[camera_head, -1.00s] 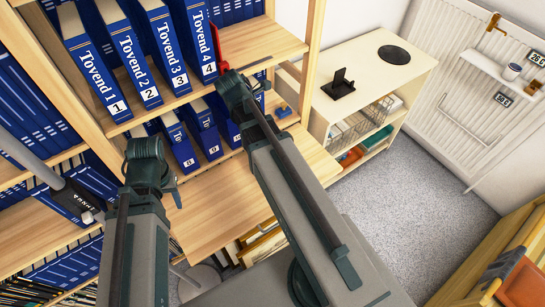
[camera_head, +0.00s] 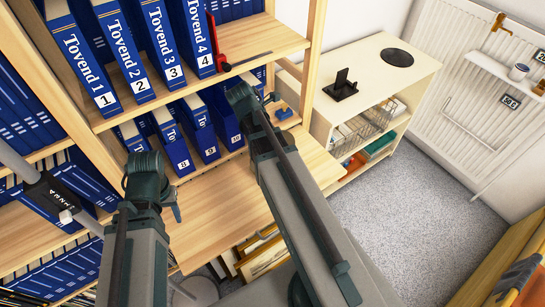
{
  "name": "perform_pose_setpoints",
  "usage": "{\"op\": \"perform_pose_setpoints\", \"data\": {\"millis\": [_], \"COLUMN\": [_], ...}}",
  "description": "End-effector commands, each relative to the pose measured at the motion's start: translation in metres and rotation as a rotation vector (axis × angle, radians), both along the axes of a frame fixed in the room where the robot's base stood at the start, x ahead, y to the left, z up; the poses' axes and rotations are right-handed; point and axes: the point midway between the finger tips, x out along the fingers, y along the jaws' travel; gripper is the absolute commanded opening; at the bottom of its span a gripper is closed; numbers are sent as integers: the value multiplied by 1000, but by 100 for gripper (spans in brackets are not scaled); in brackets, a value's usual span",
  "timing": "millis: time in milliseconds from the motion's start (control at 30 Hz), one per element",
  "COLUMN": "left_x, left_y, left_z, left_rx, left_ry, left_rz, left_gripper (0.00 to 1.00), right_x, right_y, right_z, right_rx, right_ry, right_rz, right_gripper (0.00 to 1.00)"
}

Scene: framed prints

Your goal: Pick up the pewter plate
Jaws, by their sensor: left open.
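A dark round disc (camera_head: 397,57) lies flat on top of the white cabinet at the upper right. It may be the pewter plate, but I cannot tell for sure. My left gripper (camera_head: 176,208) shows only as a small grey-blue part beside my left arm, low in front of the wooden shelf. It is open, and nothing shows in it. My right gripper (camera_head: 272,98) is mostly hidden behind my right arm, near the shelf's right post. Both grippers are well apart from the disc, to its left.
A black stand (camera_head: 341,86) sits on the white cabinet (camera_head: 322,108), left of the disc. The bookcase (camera_head: 250,48) with blue binders fills the left. A grey pole with a black label (camera_head: 47,193) crosses at the left. Grey carpet (camera_head: 415,190) is clear at the right.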

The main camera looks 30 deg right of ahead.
Motion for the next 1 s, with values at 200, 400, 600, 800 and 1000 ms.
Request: {"op": "perform_pose_setpoints", "data": {"millis": [200,400,600,800,1000], "left_x": [0,0,0,0,0], "left_y": [0,0,0,0,0], "left_z": [1,1,1,1,1], "left_rx": [0,0,0,0,0], "left_ry": [0,0,0,0,0], "left_rz": [0,0,0,0,0], "left_gripper": [50,50,50,50,50], "right_x": [0,0,0,0,0], "right_y": [0,0,0,0,0], "right_z": [1,1,1,1,1], "right_rx": [0,0,0,0,0], "right_ry": [0,0,0,-1,-1], "right_rz": [0,0,0,0,1], "right_gripper": [45,9,0,0,0]}}
